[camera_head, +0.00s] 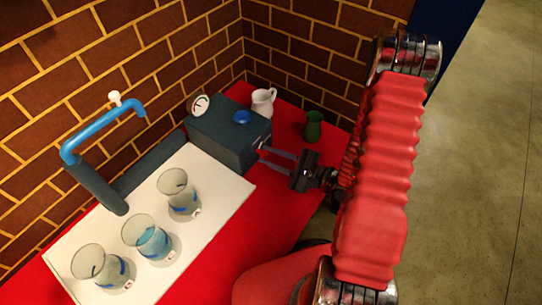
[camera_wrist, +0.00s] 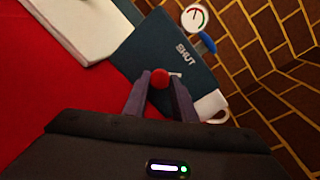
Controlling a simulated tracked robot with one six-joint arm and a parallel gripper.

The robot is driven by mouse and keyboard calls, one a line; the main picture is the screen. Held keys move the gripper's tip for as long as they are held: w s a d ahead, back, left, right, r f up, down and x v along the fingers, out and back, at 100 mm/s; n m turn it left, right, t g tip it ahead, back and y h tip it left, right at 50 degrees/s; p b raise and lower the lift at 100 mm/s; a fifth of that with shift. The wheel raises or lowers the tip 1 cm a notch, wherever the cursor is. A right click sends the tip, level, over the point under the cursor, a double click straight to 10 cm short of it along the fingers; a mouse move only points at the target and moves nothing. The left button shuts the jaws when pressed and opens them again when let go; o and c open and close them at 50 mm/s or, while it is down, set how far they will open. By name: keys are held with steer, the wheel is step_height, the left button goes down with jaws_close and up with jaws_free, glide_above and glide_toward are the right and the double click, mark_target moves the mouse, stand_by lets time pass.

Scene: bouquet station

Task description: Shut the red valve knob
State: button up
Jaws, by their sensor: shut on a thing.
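The red valve knob (camera_wrist: 159,78) shows in the wrist view on the front of a dark blue-grey box (camera_wrist: 160,47), beside the word SHUT. In the head view the same box (camera_head: 222,138) stands at the back of the red table, and the knob is mostly hidden by my fingers. My gripper (camera_head: 265,151) reaches the box's right-hand face. In the wrist view my gripper (camera_wrist: 160,84) has its two fingers on either side of the knob, closed on it. The box also carries a round gauge (camera_head: 200,105) and a blue knob (camera_head: 242,117) on top.
A blue tap (camera_head: 98,128) stands at the left. Three glasses with bluish contents, one of them the middle glass (camera_head: 147,238), stand on a white board (camera_head: 223,190). A white jug (camera_head: 263,101) and a green cup (camera_head: 313,127) stand right of the box, near the brick wall.

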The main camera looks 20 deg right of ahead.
steer(key=n, duration=0.4)
steer(key=shift+s+a+h, duration=0.1)
steer(key=shift+h, duration=0.3)
steer(key=shift+f+n+t+h, duration=0.1)
steer(key=shift+n+t+h, duration=0.2)
steer(key=shift+n, duration=1.2)
steer(key=shift+a, duration=0.1)
steer(key=o, duration=1)
steer(key=shift+s+d, duration=0.1)
steer(key=shift+d, duration=0.1)
steer(key=shift+v, duration=6.7)
steer(key=shift+a, duration=0.1)
